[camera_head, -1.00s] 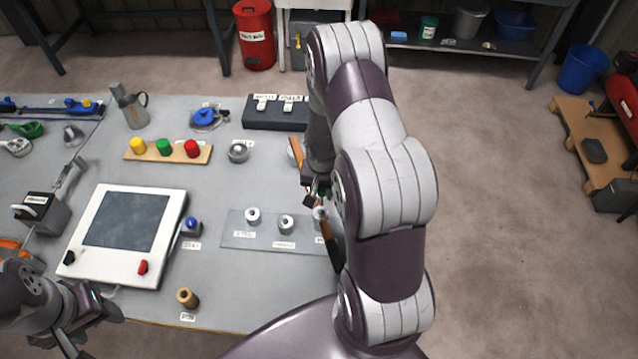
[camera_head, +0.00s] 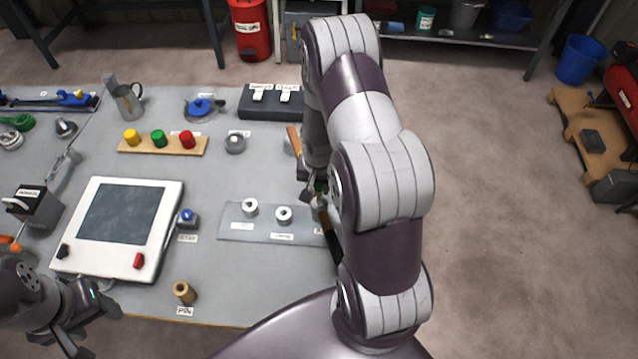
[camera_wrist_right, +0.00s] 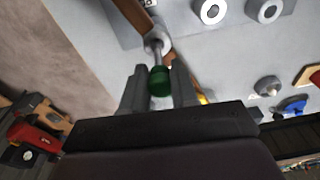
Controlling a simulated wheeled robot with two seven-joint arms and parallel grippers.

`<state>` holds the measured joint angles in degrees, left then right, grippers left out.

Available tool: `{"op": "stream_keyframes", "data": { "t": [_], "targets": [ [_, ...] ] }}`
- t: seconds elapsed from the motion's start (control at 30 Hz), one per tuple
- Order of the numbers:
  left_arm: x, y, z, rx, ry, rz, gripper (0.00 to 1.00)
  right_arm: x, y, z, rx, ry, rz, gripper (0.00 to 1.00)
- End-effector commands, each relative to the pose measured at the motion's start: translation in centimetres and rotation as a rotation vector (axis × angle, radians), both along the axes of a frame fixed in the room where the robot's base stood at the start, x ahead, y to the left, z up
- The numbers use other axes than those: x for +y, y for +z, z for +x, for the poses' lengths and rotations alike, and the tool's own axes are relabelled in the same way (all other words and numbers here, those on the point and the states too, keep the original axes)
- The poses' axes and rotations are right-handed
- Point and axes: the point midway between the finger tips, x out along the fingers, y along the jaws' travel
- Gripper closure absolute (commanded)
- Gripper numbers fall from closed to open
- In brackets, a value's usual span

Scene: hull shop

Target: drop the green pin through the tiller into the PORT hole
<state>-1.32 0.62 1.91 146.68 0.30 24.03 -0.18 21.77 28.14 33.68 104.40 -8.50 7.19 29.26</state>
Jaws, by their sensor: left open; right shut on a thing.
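My right gripper (camera_wrist_right: 160,90) is shut on a green-headed pin (camera_wrist_right: 159,80). The pin's metal shaft points at the tiller (camera_wrist_right: 133,14); I cannot tell whether its tip is in a hole. In the head view the wooden tiller (camera_head: 329,236) runs under my right gripper (camera_head: 318,188), which is mostly hidden by my arm. The grey hole plate (camera_head: 262,227) carries a left boss (camera_head: 250,207) and a middle boss (camera_head: 284,214). The right end, with a label starting with P, is partly hidden. My left gripper (camera_head: 88,318) is open and empty at lower left.
A wooden rack (camera_head: 163,147) holds yellow, green and red knobs. A white screen panel (camera_head: 117,228), a blue button box (camera_head: 188,217) and a wooden cylinder (camera_head: 184,292) stand left of the plate. A black switch box (camera_head: 271,105) is behind.

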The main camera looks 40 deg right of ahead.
Motion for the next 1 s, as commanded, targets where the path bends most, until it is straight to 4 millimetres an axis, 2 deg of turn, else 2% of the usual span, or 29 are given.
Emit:
{"op": "stream_keyframes", "data": {
  "t": [1.0],
  "targets": [
    [0.0, -0.75, 0.01, 0.0, 0.0, 0.0, 0.41, -0.1, -0.81, 0.0, 0.0, 0.0, 0.0, 1.0]
  ]
}}
